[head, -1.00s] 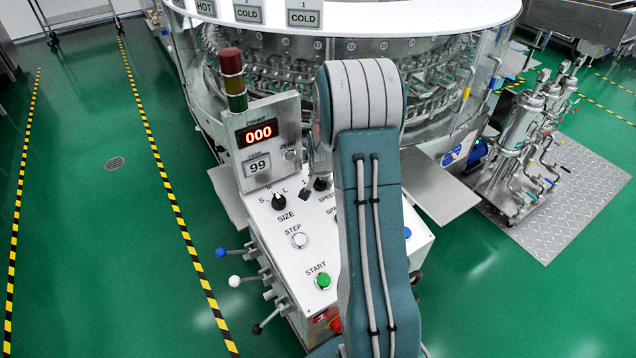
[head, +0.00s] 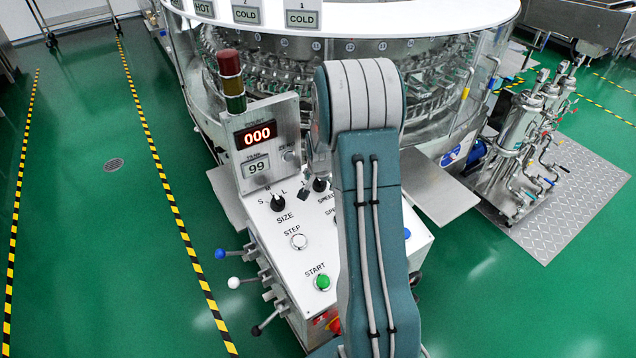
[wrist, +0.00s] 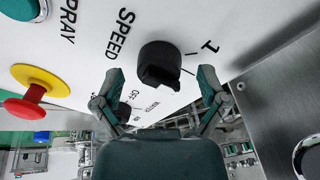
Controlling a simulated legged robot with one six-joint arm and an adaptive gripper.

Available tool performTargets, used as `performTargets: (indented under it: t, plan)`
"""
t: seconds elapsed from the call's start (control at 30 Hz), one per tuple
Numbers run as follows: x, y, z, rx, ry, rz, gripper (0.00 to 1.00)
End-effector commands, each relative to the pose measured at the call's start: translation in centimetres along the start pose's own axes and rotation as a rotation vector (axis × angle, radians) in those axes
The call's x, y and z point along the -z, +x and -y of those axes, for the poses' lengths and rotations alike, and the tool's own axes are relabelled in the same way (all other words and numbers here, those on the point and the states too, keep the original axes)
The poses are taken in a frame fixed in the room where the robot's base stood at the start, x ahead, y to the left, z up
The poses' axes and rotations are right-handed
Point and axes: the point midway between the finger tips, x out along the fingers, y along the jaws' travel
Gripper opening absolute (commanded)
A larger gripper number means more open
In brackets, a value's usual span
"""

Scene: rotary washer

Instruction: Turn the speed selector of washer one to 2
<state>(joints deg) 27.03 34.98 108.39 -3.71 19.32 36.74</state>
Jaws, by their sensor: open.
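The speed selector is a black knob (wrist: 158,62) on the white panel, beside the printed word SPEED and the mark 1 in the wrist view. Its raised grip bar faces the lower right; the other position's number does not show. In the head view the knob (head: 320,185) is partly hidden by my arm. My gripper (wrist: 160,76) is open, with one finger on each side of the knob in the picture. Contact is not visible, and the gap in depth is hard to judge. In the head view my arm hides most of the gripper.
The panel (head: 268,228) also carries a SIZE knob (head: 279,202), a STEP button (head: 299,241) and a green START button (head: 322,282). In the wrist view a red mushroom button (wrist: 26,106) is at left and another black knob marked OFF (wrist: 124,112) is below.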

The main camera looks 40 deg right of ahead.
Motion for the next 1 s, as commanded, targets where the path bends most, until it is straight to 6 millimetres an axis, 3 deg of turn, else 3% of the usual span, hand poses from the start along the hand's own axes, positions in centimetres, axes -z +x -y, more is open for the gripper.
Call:
performTargets:
  t: [0.6,0.77,1.0]
  plan:
    - [0.0,-10.6,-0.1,0.003,0.001,-0.003,0.93]
    - [0.0,-11.7,-0.2,0.001,0.001,-0.002,0.93]
    - [0.0,-11.8,-0.2,0.001,0.001,-0.001,0.93]
